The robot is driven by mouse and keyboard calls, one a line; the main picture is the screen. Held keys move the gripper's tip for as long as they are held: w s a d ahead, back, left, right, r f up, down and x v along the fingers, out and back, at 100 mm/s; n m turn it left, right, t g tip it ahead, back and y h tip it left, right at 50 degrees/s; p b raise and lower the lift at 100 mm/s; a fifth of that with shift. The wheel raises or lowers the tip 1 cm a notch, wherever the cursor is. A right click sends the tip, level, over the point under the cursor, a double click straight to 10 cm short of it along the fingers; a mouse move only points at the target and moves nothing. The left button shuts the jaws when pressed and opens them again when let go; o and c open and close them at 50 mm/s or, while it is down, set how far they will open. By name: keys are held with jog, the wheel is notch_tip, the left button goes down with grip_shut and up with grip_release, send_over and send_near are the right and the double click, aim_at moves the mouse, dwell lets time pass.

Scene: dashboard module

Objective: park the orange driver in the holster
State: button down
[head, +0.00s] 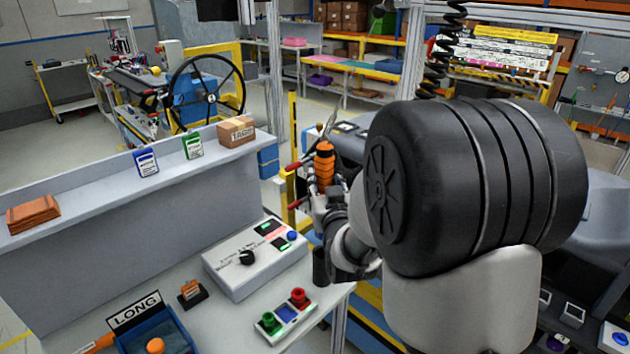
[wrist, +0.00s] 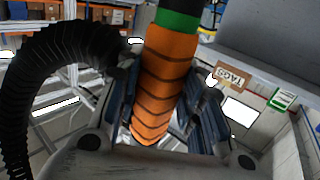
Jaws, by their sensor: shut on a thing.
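The orange driver (head: 324,165) is in my gripper (head: 318,190), raised over the right end of the bench, its thin metal shaft pointing up. In the wrist view the ribbed orange handle (wrist: 168,65), with a green band at the top of the picture, lies between the two dark fingers of my gripper (wrist: 165,115). The fingers are shut on the handle. A dark upright cylinder (head: 320,266) at the right edge of the bench, below my gripper, looks like the holster. Its opening cannot be made out.
A white control box (head: 255,262) and a red and green button box (head: 285,315) stand on the bench left of the cylinder. A blue bin (head: 160,335) marked LONG is at the front. A shelf (head: 100,190) behind holds a TAGS box (head: 236,131).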

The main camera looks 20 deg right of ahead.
jog(key=shift+b, duration=0.4)
jog(key=shift+a+f, duration=0.1)
jog(key=shift+f, duration=0.1)
notch_tip(320, 180, down, 4)
jog(key=b, duration=0.5)
jog(key=shift+r, duration=0.15)
jog(key=shift+f, duration=6)
jog(key=c, duration=1)
grip_release()
